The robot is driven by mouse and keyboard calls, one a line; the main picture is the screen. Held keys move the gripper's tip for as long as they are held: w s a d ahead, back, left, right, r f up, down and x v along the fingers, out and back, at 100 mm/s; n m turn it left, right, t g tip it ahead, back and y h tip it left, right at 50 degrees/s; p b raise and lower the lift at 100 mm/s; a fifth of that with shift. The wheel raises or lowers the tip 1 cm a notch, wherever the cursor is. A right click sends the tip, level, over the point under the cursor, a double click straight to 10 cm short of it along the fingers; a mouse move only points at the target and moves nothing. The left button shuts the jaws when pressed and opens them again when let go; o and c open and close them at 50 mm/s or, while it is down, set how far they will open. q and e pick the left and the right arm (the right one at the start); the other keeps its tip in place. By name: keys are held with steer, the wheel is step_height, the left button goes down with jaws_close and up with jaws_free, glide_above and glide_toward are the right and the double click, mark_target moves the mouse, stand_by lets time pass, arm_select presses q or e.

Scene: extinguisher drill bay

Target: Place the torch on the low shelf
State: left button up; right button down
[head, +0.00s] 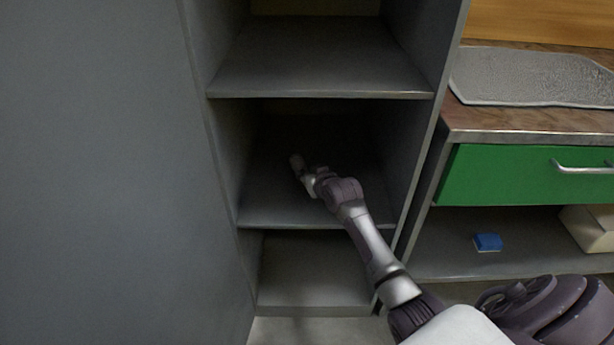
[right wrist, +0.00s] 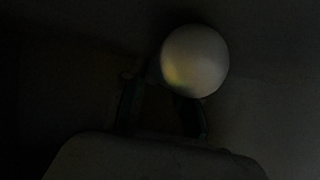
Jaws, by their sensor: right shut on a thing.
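My right gripper (head: 306,179) reaches into the middle compartment of the grey shelf unit. It is shut on the torch (head: 297,161), a small pale rounded shape at the fingertips. In the dark right wrist view, the torch's round pale end (right wrist: 195,60) shows just beyond the gripper fingers (right wrist: 162,108). Whether the torch touches the shelf board (head: 285,213) under it cannot be told. The lowest board (head: 310,288) of the unit is below and bare where it shows. My left gripper is not in view.
An upper shelf board (head: 320,70) is above my arm. Side walls bound the compartment closely. A large grey panel (head: 90,170) stands at left. At right is a bench with a green drawer (head: 500,175), a grey mat (head: 535,77) and a blue block (head: 488,242) below.

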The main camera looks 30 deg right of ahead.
steer(key=c, duration=1.3)
jaws_free()
steer(key=shift+f, duration=0.1)
steer(key=o, duration=0.4)
steer(key=shift+o, duration=0.2)
steer(key=shift+r, duration=0.2)
steer(key=p+v, duration=0.2)
steer(key=v, duration=0.4)
steer(key=shift+s+r+p, duration=0.2)
steer(key=shift+p, duration=0.1)
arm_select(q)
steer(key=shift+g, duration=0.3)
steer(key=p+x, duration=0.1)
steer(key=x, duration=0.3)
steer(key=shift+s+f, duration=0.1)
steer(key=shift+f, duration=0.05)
arm_select(e)
steer(key=v, duration=0.5)
steer(key=shift+s, duration=0.25)
